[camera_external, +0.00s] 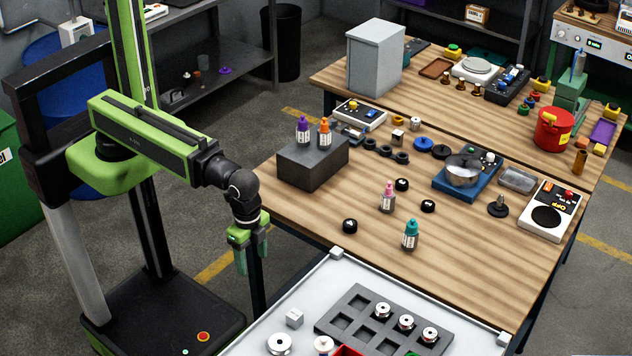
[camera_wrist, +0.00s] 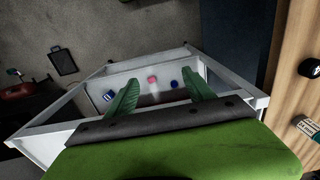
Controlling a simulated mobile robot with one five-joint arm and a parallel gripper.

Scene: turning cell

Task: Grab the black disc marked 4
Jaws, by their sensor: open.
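Three small black discs lie on the wooden table in the external view: one nearest the front edge (camera_external: 350,226), one further back (camera_external: 402,184) and one to its right (camera_external: 428,206). They have pale marks on top, but I cannot read which is the 4. One black disc (camera_wrist: 309,68) shows at the right edge of the wrist view. My gripper (camera_external: 248,262) hangs beside the table's left edge, pointing down, apart from all discs. In the wrist view its green fingers (camera_wrist: 162,80) are spread and empty.
A pink-capped bottle (camera_external: 388,198) and a teal-capped bottle (camera_external: 411,236) stand among the discs. A dark block (camera_external: 312,166) with two bottles stands at the table's left. A white tray surface (camera_external: 330,272) with a dark socketed holder (camera_external: 338,322) lies in front of the table.

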